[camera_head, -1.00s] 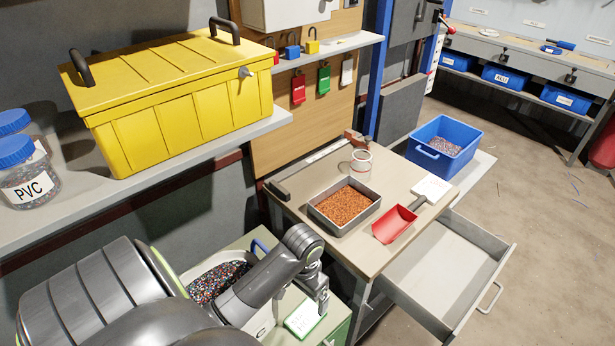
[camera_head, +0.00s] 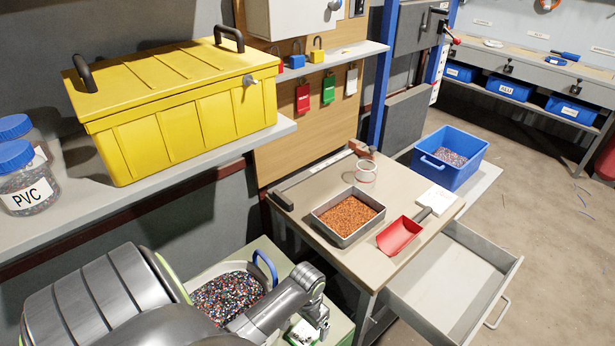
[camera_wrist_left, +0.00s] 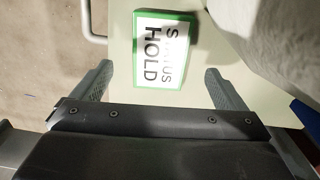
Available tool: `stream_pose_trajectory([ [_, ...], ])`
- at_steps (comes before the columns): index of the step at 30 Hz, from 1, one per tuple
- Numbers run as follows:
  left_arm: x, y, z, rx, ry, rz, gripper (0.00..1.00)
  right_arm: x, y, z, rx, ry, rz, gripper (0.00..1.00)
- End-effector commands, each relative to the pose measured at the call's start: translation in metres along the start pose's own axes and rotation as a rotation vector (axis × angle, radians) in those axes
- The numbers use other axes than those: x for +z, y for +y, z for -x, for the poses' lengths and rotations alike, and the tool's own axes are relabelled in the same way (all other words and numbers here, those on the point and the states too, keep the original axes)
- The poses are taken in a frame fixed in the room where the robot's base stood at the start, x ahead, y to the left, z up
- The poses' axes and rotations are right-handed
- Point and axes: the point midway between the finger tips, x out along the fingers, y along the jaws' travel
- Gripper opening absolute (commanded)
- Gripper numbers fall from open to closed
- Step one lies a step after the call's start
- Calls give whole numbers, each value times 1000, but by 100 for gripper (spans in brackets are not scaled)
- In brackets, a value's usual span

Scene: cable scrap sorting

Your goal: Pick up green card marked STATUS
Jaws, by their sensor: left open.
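A white card with a green border, marked STATUS HOLD (camera_wrist_left: 168,50), lies flat on a pale green surface in the left wrist view. In the head view the card (camera_head: 299,335) is near the bottom edge, partly hidden by my left gripper. My left gripper (camera_head: 317,326) is low over the card's right side. In the wrist view its two fingers stand open and apart (camera_wrist_left: 158,78), with the card between and beyond their tips. Nothing is held. My right gripper is out of view.
A white bin of coloured granules (camera_head: 228,296) with a blue handle stands beside the card. The workbench (camera_head: 349,262) holds a tray of copper granules (camera_head: 347,214) and a red scoop (camera_head: 399,236). Its drawer (camera_head: 452,278) is open. A yellow box (camera_head: 180,110) is on the shelf.

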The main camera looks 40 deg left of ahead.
Motion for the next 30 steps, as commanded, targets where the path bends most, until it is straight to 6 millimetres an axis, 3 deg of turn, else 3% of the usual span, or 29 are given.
stream_pose_trajectory([
  [12, -3, 0, -46, 2, -1, 0, 94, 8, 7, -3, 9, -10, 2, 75],
  [22, -3, 0, -52, 1, 1, -1, 94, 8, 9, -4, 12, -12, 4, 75],
  [30, -3, 0, -52, 0, 1, -1, 61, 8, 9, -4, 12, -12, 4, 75],
])
